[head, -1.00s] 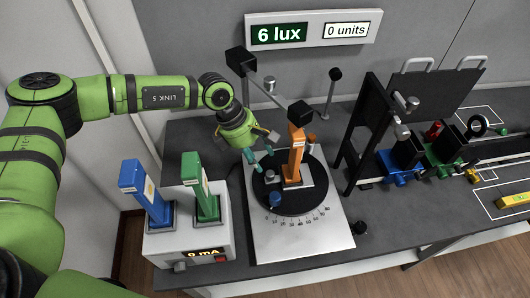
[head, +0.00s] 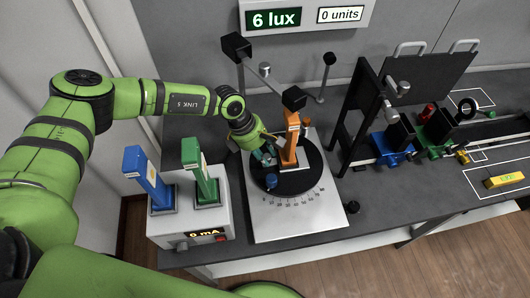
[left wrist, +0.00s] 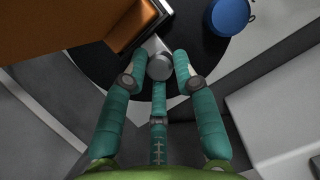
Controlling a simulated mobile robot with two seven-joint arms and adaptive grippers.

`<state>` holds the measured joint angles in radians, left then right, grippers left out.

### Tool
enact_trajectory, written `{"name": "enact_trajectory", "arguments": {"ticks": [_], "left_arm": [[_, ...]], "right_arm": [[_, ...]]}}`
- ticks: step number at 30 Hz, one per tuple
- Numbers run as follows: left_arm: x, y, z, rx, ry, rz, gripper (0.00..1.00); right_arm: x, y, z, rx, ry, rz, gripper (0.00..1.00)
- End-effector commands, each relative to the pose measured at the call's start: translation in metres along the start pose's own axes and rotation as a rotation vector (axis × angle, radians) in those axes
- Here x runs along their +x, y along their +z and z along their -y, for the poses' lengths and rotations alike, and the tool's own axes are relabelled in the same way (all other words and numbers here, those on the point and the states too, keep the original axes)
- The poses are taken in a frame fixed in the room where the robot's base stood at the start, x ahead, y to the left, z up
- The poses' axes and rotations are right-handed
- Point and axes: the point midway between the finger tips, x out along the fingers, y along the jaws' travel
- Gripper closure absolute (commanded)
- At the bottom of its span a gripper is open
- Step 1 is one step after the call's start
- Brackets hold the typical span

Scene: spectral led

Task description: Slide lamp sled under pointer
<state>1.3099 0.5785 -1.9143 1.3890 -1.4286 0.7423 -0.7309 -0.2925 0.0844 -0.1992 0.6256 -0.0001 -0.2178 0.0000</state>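My left gripper (head: 264,157) is over the black turntable (head: 300,187), beside the orange post (head: 290,149). In the left wrist view its teal fingers (left wrist: 152,62) are apart, on either side of a silver knob (left wrist: 159,66) by the orange post's base (left wrist: 125,35). I cannot tell whether they touch the knob. At the right, a blue carriage (head: 391,142) and a green carriage (head: 432,135) sit on a dark rail. I cannot tell which part is the lamp sled or the pointer. My right gripper is out of view.
A blue knob (head: 271,181) is on the disk's near left. A meter box (head: 187,224) with blue and green posts stands left, reading 0 mA. The wall display (head: 308,17) reads 6 lux and 0 units. A black frame (head: 363,120) stands right of the turntable.

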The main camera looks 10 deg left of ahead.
Motion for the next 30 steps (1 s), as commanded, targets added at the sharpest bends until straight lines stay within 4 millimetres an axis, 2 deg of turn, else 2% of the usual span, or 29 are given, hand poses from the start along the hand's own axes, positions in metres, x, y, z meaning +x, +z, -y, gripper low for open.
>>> {"name": "enact_trajectory", "arguments": {"ticks": [9, 15, 22, 23, 24, 30], "left_arm": [[0.0, -0.001, 0.004, -0.001, -0.008, 0.005, 1.0], [-0.004, -0.012, 0.008, -0.001, -0.01, 0.003, 1.0], [-0.004, -0.013, 0.008, -0.001, -0.012, 0.001, 1.0], [-0.004, -0.013, 0.008, -0.001, -0.012, 0.001, 0.65], [-0.004, -0.013, 0.008, -0.001, -0.012, 0.001, 0.52], [-0.005, -0.012, 0.007, 0.0, -0.007, 0.002, 0.52]], "right_arm": [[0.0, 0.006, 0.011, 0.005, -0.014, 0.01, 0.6], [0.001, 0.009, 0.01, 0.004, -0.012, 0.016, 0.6], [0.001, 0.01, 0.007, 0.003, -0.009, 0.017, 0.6], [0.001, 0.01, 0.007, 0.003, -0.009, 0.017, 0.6], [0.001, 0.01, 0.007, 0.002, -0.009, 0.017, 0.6], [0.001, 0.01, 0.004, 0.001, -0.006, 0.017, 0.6]]}}
